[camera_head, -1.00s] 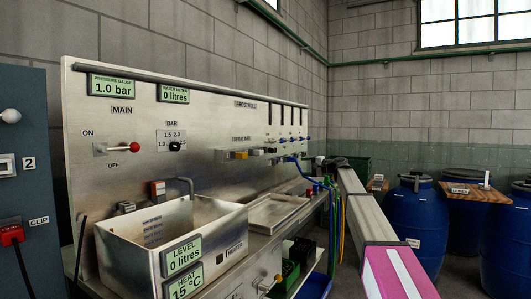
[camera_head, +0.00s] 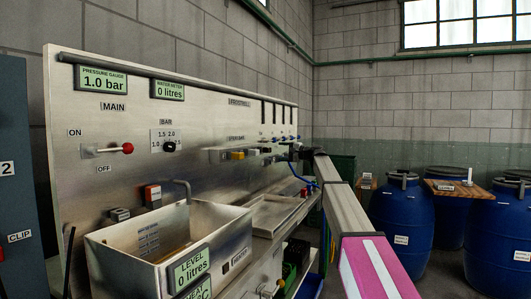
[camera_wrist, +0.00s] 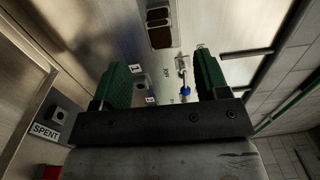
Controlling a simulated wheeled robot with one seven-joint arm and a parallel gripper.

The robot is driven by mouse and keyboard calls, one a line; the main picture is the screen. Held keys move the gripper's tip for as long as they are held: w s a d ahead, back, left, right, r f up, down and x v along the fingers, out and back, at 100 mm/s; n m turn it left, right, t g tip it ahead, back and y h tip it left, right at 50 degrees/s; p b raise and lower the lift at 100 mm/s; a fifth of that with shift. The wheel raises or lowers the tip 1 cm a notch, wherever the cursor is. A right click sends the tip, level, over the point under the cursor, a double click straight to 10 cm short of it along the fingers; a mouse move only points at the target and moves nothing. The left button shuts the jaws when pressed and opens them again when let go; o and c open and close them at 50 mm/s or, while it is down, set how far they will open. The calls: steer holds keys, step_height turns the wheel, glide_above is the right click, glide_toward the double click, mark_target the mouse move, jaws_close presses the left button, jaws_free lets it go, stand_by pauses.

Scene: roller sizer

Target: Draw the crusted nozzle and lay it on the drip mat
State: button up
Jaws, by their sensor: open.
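My gripper (camera_wrist: 163,82) is open in the wrist view, with its two green fingers spread apart. Between them shows a small metal fitting with a blue part (camera_wrist: 185,90), close to the right finger; I cannot tell whether it is the crusted nozzle. Nothing is visibly clasped. In the head view my gripper (camera_head: 297,152) is small and dark at the right end of the steel panel (camera_head: 215,125), near a row of small blue-ended fittings (camera_head: 287,138). I cannot make out a crust on any of these. I cannot identify the drip mat in either view.
A steel sink (camera_head: 125,262) and a shallow tray (camera_head: 258,232) stand along the bench. A shelf with coloured blocks (camera_head: 237,155) projects from the panel. A "SPENT" label (camera_wrist: 46,131) shows at left in the wrist view. Blue drums (camera_head: 402,215) stand at right.

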mark_target(270, 150)
steer(key=shift+x, duration=4.4)
jaws_close()
steer(key=shift+d, duration=0.1)
steer(key=shift+v, duration=2.95)
steer(key=shift+f, duration=0.1)
